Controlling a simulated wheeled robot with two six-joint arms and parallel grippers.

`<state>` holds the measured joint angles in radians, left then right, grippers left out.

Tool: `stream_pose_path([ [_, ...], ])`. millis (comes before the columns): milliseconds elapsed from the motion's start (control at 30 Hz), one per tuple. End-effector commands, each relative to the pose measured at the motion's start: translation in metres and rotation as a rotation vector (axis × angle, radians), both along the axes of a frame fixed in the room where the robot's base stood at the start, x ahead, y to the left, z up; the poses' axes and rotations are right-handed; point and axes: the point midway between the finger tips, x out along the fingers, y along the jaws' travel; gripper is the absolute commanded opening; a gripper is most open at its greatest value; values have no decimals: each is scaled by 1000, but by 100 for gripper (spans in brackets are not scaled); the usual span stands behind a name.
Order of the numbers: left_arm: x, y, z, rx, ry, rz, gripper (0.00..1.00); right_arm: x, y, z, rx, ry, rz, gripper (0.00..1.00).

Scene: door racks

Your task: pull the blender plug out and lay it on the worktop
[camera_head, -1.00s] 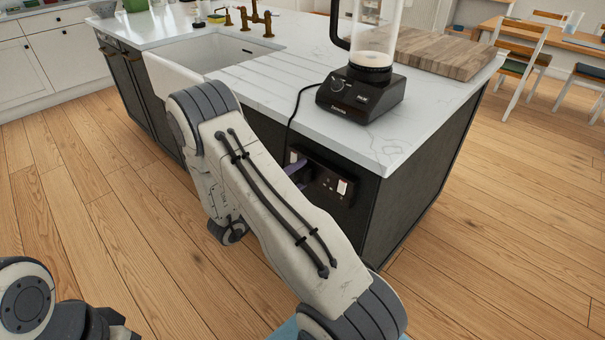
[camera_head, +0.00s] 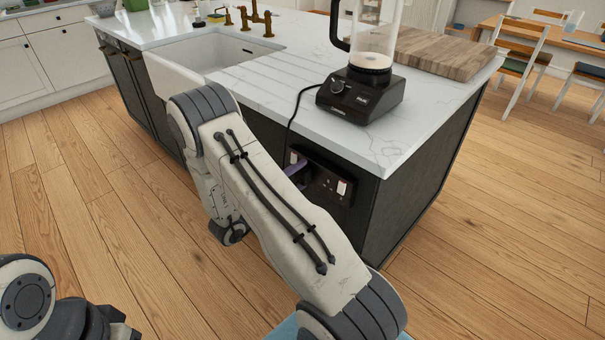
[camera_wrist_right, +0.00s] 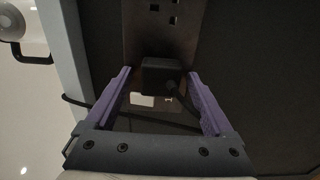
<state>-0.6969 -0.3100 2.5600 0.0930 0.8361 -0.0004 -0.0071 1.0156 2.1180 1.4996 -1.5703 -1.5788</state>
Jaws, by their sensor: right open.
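The blender (camera_head: 362,92) stands on the white marble worktop (camera_head: 250,75) near its front edge. Its black cord (camera_head: 293,115) hangs over the edge to the dark socket panel (camera_head: 333,180) on the island's side. In the right wrist view, the black plug (camera_wrist_right: 161,74) sits at the socket panel (camera_wrist_right: 150,35). My right gripper (camera_wrist_right: 158,76) is open, with its purple fingers on either side of the plug and visible gaps between. In the head view, my right arm hides most of this gripper and the plug. My left arm shows at the lower left, without clear fingers.
A wooden board (camera_head: 445,52) lies behind the blender. A white sink (camera_head: 195,65) and brass taps (camera_head: 256,20) are further left. The worktop between sink and blender is clear. Wooden floor (camera_head: 490,240) is open around the island, with chairs (camera_head: 520,60) at the back right.

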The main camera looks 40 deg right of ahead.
Motion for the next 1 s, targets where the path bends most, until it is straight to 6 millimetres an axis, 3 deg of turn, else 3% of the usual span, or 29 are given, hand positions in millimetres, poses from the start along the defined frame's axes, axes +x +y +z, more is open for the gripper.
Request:
stream_pose_path([
  [167, 0, 0, 0, 0, 0, 0, 50, 0, 0, 0, 0, 0, 0, 88],
  [267, 0, 0, 0, 0, 0, 0, 50, 0, 0, 0, 0, 0, 0, 53],
  [400, 0, 0, 0, 0, 0, 0, 50, 0, 0, 0, 0, 0, 0, 0],
  [1000, 0, 0, 6, 0, 0, 0, 50, -1, 16, 0, 0, 0, 2, 0],
])
